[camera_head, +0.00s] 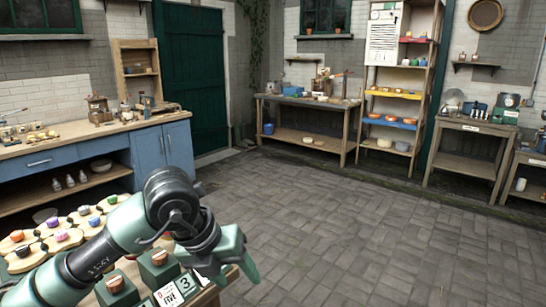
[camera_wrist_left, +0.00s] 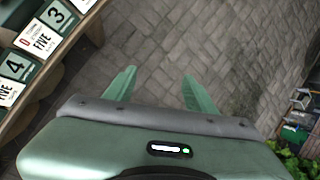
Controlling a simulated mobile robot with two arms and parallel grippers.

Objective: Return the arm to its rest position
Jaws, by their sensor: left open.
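My left arm comes in from the lower left in the head view. Its green gripper (camera_head: 243,262) is beyond the right edge of the near table, pointing down over the brick floor. In the left wrist view the two green fingers (camera_wrist_left: 160,90) are spread apart with only floor between them, so the gripper is open and empty. My right gripper is in neither view.
The near table (camera_head: 208,296) carries green blocks (camera_head: 158,268), number cards (camera_head: 168,294) and wooden discs with coloured pieces (camera_head: 62,237). A blue-fronted counter (camera_head: 150,150) stands behind. A workbench (camera_head: 310,123), shelf (camera_head: 400,102) and side table (camera_head: 466,145) line the back. The floor between is clear.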

